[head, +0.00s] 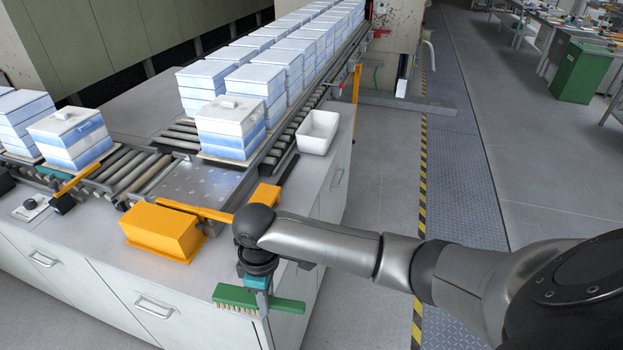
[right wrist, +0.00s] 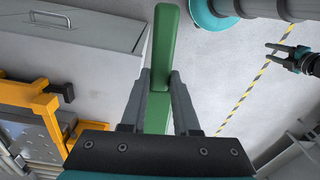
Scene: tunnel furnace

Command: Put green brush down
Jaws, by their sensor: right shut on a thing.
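The green brush (head: 286,304) is held in my right gripper (head: 258,297), out in front of the counter's near right corner. Its long green back lies roughly level, with pale bristles facing down. In the right wrist view the green brush (right wrist: 167,40) passes between the two dark fingers of my right gripper (right wrist: 160,88), which are shut on it. My left gripper (right wrist: 279,50) shows small at the right of the right wrist view, with its fingers apart and nothing between them. It is outside the head view.
A grey counter (head: 300,190) with drawers carries a roller conveyor (head: 130,176) and stacked white-blue boxes (head: 230,128). An orange block (head: 160,232) sits near its front edge, and a white bin (head: 317,132) stands at its right side. Floor is open to the right.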

